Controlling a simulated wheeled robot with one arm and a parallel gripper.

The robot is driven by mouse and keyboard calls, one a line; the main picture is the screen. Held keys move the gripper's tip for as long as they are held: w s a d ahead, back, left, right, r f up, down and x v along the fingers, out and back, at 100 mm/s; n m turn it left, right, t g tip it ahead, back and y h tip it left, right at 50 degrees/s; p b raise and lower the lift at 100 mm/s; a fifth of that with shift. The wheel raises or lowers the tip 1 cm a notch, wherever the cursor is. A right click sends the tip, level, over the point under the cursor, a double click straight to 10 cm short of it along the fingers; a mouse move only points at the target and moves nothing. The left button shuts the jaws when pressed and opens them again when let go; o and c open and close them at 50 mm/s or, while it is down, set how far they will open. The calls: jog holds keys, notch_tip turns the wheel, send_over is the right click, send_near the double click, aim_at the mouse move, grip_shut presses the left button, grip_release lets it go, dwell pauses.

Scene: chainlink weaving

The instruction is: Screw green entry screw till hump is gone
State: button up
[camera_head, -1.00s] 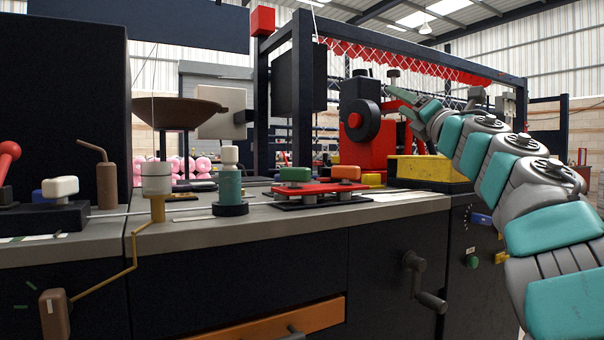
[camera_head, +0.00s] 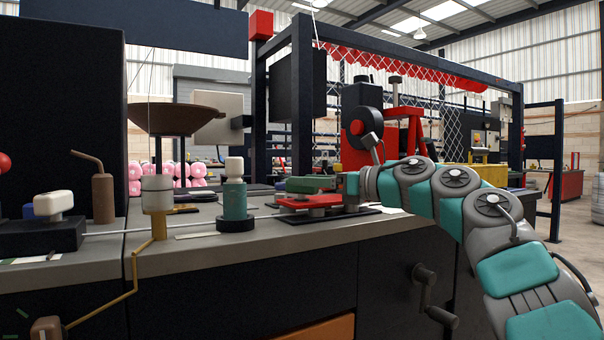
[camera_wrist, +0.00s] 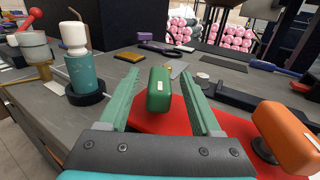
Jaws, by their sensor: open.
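The green entry screw's block-shaped green head (camera_wrist: 159,92) stands on the red plate (camera_wrist: 150,125) in the wrist view. My gripper (camera_wrist: 161,78) is open, with one finger on each side of the green head and a gap visible on both sides. The orange head (camera_wrist: 288,136) is at the right in the wrist view. My gripper hides it in the head view. I cannot make out a hump.
A teal bottle with a white cap (camera_head: 235,200) stands left of the red plate. A white cylinder on a brass bracket (camera_head: 157,193) is farther left. A red machine with a black wheel (camera_head: 362,125) stands behind. A hand crank (camera_head: 432,295) sticks out of the bench front.

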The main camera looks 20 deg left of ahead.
jog(key=shift+x, duration=0.9)
grip_shut()
